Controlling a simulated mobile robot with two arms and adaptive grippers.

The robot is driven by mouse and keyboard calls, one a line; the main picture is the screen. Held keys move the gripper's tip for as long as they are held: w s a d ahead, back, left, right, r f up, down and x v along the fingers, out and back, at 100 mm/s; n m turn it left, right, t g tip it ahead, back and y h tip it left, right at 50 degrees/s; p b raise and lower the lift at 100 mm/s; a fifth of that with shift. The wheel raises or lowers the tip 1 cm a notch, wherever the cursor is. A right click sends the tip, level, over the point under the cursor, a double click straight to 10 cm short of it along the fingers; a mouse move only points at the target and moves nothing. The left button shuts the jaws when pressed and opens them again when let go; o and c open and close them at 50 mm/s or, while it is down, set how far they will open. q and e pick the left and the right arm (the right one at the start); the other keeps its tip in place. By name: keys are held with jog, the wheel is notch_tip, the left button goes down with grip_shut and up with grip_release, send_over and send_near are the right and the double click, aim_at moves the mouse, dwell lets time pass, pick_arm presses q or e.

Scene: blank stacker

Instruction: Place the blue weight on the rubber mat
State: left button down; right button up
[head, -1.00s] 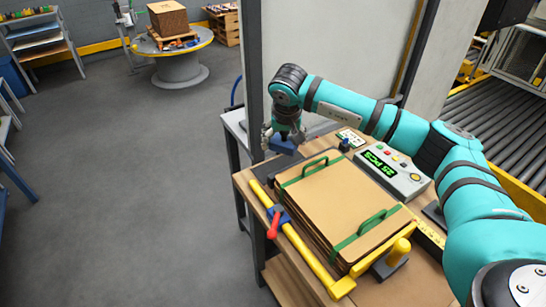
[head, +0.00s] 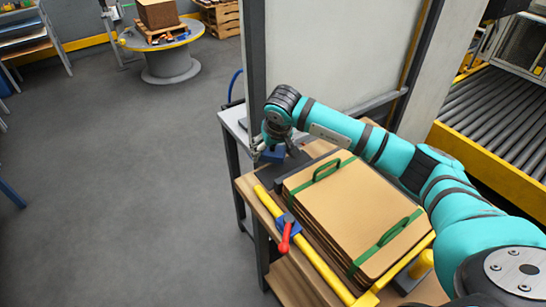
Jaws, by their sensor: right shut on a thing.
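My right gripper (head: 268,146) is at the far left end of the workbench, pointing down and shut on the blue weight (head: 273,156). The weight is small and partly hidden by the fingers. The dark rubber mat (head: 290,168) lies flat on the bench just beyond the cardboard stack. The weight shows over or beside the mat's far-left part; I cannot tell whether it touches the mat. My left gripper is not in view.
A stack of brown cardboard sheets (head: 345,205) with green straps fills the bench front. A roller conveyor (head: 500,110) is at right. Open floor lies left.

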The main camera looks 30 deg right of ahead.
aim_at(274, 153)
jog(key=shift+f, duration=1.7)
jog(key=o, duration=1.6)
jog(key=shift+s+f, duration=0.1)
jog(key=shift+r, duration=0.25)
jog(key=v, duration=1.1)
jog(key=shift+r+b, duration=0.35)
jog(key=shift+s, duration=0.1)
